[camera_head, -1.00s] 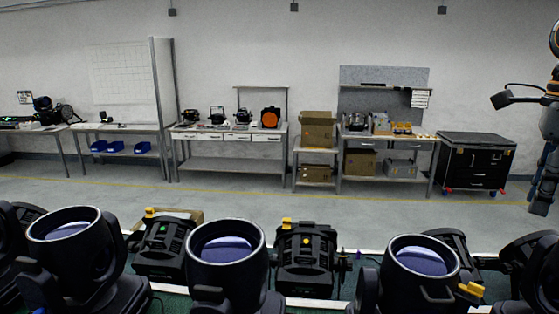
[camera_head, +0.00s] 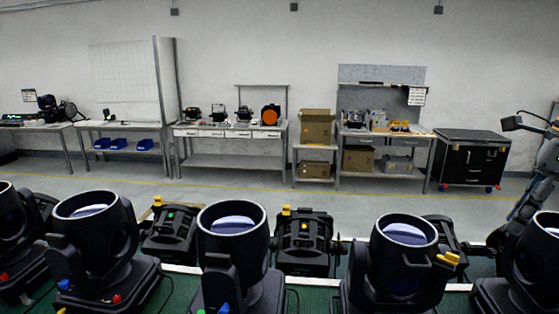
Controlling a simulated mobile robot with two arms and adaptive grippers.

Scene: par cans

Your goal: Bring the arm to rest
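My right arm comes in at the right edge, with the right gripper (camera_head: 512,225) angled down and to the left. It is above and behind the far-right par can (camera_head: 541,260), close to it in the picture. The gripper is dark and small here, so I cannot tell whether its fingers are open or shut, or whether they hold anything. My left gripper is not in view. More black par cans with bluish lenses stand in the front row, including a left one (camera_head: 90,240), a middle one (camera_head: 232,245) and a right one (camera_head: 404,260).
Smaller black fixtures with yellow parts (camera_head: 304,245) stand behind the par cans on a green surface (camera_head: 150,301). Beyond it is open grey floor (camera_head: 250,195). Workbenches (camera_head: 228,130) with tools, cardboard boxes (camera_head: 317,126) and a black wheeled chest (camera_head: 472,160) line the wall.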

